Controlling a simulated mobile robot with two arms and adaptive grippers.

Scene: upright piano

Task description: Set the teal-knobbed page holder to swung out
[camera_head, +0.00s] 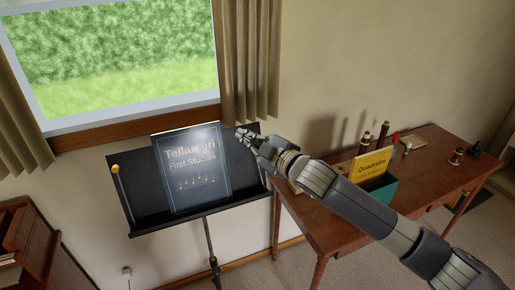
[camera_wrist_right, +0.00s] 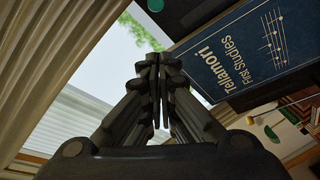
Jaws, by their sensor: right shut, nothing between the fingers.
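A black music stand (camera_head: 150,212) carries the dark blue book "Tellamori First Studies" (camera_head: 193,168). A teal-green round knob (camera_wrist_right: 155,5) shows at the top edge of the right wrist view, beside the stand's dark panel. I take it as the page holder's knob; its rod cannot be made out. In the head view my right gripper hides that corner of the stand. My right gripper (camera_head: 243,136) is shut and empty at the stand's upper right, beside the book's right edge. Whether it touches the holder cannot be told. My left gripper is out of view.
A yellow-knobbed holder (camera_head: 116,170) stands at the stand's left side. A wooden desk (camera_head: 432,180) at the right bears a teal box (camera_head: 378,194), a yellow book (camera_head: 372,165) and several spools. Curtains (camera_head: 250,60) and a window are behind.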

